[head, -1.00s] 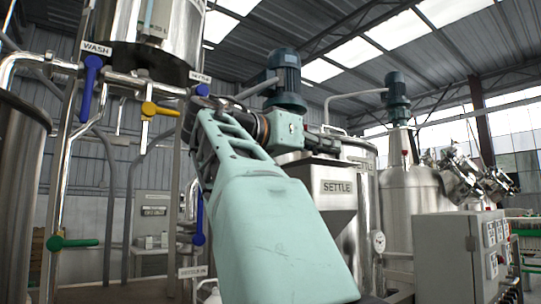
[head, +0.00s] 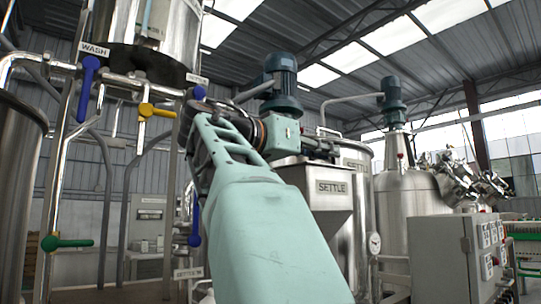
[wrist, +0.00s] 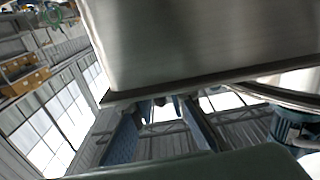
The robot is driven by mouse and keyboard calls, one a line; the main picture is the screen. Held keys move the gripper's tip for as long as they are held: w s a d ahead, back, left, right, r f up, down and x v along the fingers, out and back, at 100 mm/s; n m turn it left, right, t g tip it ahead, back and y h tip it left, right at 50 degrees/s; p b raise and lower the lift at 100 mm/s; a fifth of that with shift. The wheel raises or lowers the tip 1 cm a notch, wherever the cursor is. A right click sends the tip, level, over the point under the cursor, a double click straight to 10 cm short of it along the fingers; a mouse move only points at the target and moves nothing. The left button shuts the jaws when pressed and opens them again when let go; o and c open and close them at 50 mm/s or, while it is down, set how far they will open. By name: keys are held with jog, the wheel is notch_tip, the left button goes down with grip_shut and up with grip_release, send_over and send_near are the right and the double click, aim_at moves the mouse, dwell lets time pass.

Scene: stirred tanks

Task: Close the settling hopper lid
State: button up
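The settling hopper (head: 322,212) is a grey metal box with a SETTLE plate on its front, right of the picture's middle in the head view. My gripper (head: 332,148) is at its upper edge, small and partly lost against dark parts. In the wrist view, a broad grey metal panel with a dark rim (wrist: 200,50) fills the top; I cannot tell whether it is hopper wall or lid. My gripper's two blue fingers (wrist: 162,108) reach up to the rim, apart, with nothing seen between them. Contact with the rim is unclear. The lid is not clearly visible in the head view.
A blue motor (head: 282,80) stands above and behind the hopper; a blue motor (wrist: 292,128) also shows in the wrist view. Valve pipes with a yellow handle (head: 157,110) stand left. A grey control cabinet (head: 440,258) stands at the right.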

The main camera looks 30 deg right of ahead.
jog(key=a, duration=1.2)
jog(key=shift+s, duration=0.45)
jog(key=shift+d, duration=0.1)
